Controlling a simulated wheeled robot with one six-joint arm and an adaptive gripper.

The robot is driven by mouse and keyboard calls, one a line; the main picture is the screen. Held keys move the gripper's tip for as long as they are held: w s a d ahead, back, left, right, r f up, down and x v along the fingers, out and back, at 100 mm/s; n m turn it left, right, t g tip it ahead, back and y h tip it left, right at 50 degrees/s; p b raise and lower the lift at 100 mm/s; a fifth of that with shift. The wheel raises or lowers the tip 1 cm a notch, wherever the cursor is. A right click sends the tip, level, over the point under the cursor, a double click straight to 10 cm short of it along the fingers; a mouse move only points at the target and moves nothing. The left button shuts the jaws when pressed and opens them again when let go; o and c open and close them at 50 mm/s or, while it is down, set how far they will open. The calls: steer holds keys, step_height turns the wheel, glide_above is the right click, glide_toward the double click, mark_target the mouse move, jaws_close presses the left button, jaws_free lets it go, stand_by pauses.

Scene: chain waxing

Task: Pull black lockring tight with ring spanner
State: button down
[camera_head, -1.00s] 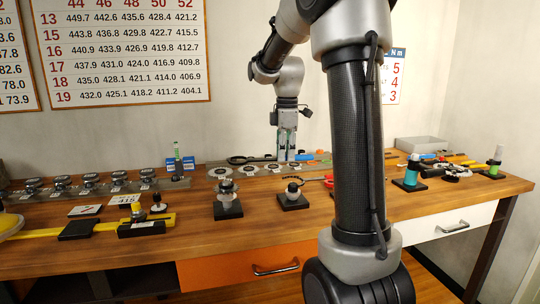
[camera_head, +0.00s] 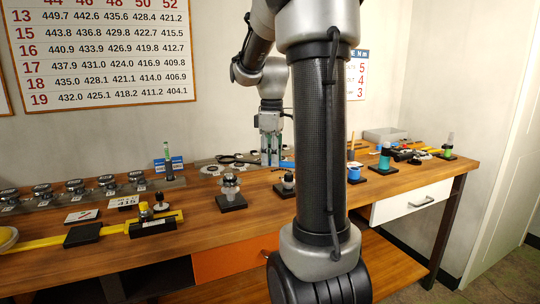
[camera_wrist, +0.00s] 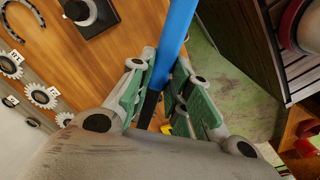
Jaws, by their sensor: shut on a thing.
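My gripper (camera_head: 270,160) hangs over the back of the bench, left of my arm's dark link. In the wrist view, the green-padded fingers of my gripper (camera_wrist: 164,62) are shut on a long blue handle (camera_wrist: 177,28). I take it for the ring spanner; its ring end is out of sight in the wrist view. A bit of blue (camera_head: 287,164) shows beside the fingers in the head view. A round dark-and-grey part on a black block (camera_wrist: 82,12) lies at the wrist view's top left. I cannot tell whether it bears the black lockring.
Two small stands (camera_head: 231,196) (camera_head: 284,186) are near the front; my arm partly hides the right one. A yellow tool (camera_head: 110,229) lies left. Blue and green containers (camera_head: 385,158) stand right. Bare wood lies along the front.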

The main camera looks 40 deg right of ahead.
steer(key=shift+f+m, duration=0.2)
steer(key=shift+m, duration=0.2)
steer(key=shift+f, duration=3.3)
steer(key=c, duration=1.9)
jaws_free()
jaws_close()
steer(key=shift+w+d+n, duration=0.6)
steer(key=shift+d+n, duration=0.3)
